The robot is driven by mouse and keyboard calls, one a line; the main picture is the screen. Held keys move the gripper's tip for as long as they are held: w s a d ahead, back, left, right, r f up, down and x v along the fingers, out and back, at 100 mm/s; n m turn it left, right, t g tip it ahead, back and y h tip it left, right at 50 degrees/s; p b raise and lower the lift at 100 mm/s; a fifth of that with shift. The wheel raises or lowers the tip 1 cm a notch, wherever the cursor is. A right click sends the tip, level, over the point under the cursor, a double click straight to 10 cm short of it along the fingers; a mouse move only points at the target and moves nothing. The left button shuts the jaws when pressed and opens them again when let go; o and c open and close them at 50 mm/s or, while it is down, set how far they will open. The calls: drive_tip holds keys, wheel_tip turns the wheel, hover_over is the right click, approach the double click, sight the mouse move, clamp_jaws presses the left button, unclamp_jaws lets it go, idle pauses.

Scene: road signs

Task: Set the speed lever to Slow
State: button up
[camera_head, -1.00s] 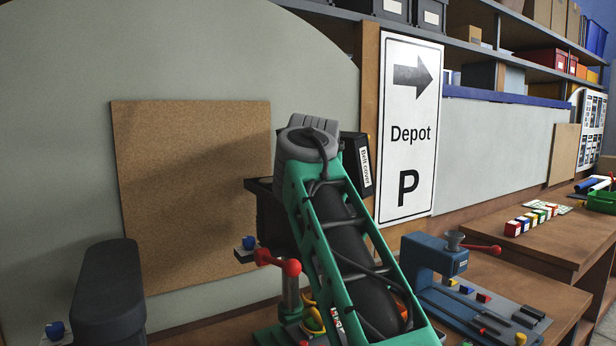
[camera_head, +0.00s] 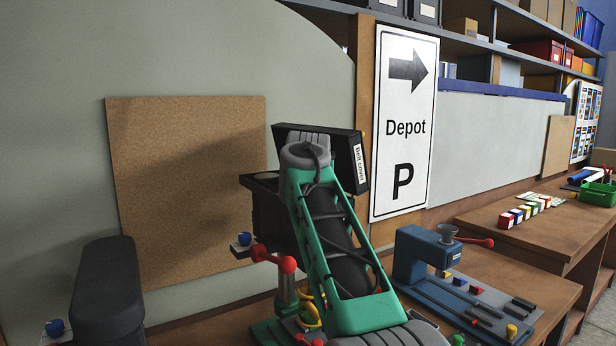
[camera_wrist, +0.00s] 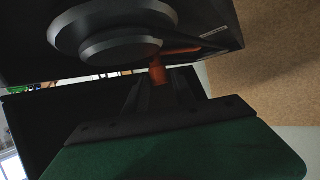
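The drill machine stands on the bench with a black head (camera_head: 265,208) and a raised black belt cover (camera_head: 318,143), partly behind my green arm. In the wrist view a small orange-red lever (camera_wrist: 157,72) sits beneath a dark housing (camera_wrist: 215,48), beside large round grey stepped discs (camera_wrist: 105,32). My gripper (camera_wrist: 159,84) is at this lever, with its dark fingers on either side of the lever's lower end. The shadow hides whether they touch it. In the head view my arm hides the gripper and the lever. No speed marking is readable.
A red-knobbed handle (camera_head: 287,263) sticks out at the machine's front left. A blue press (camera_head: 420,262) with a red-tipped lever stands to the right. A corkboard (camera_head: 185,190) and a Depot sign (camera_head: 404,125) are behind. Small coloured blocks (camera_head: 522,213) lie on the farther bench.

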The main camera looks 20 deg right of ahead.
clamp_jaws()
idle(1.0)
